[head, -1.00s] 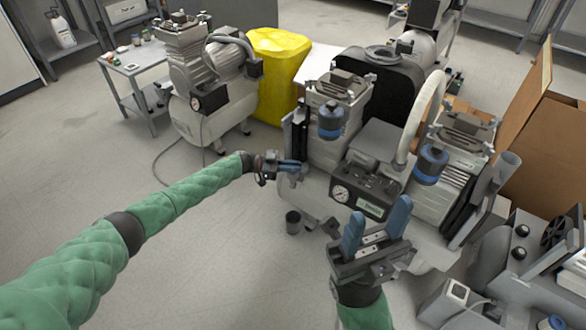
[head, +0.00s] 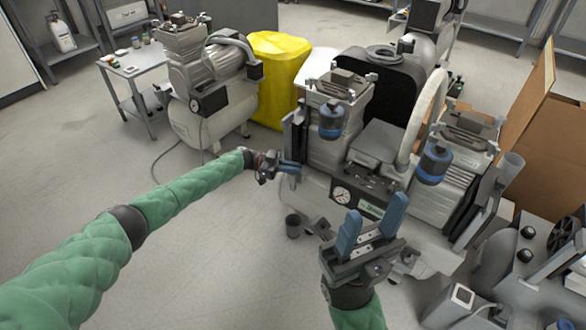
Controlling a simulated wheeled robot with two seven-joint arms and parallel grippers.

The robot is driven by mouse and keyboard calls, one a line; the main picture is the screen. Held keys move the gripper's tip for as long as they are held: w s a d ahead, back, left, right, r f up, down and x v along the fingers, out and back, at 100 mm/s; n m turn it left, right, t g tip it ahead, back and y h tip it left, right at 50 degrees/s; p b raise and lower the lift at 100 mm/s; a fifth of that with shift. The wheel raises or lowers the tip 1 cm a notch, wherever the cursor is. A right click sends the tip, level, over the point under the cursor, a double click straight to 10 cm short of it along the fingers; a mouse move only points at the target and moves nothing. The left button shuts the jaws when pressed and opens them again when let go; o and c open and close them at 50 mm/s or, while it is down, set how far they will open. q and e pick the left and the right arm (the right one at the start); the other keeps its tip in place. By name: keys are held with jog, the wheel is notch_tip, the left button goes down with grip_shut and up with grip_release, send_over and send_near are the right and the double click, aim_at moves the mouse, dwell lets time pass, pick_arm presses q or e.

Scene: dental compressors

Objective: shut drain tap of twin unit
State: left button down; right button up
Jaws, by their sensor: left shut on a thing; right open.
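The twin unit is a grey compressor with two motor heads, blue-capped filters, and a gauge panel (head: 360,199) above a pale tank (head: 318,205). My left gripper (head: 291,169) is at the left end of the tank, below the left motor head (head: 339,119). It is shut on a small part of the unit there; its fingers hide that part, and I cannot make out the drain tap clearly. My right gripper (head: 372,222) is open and empty, in front of the gauge panel, with its blue fingers pointing up.
Cardboard boxes (head: 550,145) and grey equipment (head: 535,255) crowd the right. The floor at left is clear.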

pick_arm(q)
jog(key=c, duration=1.5)
grip_release()
jog(key=shift+a, duration=0.1)
jog(key=shift+v, duration=3.75)
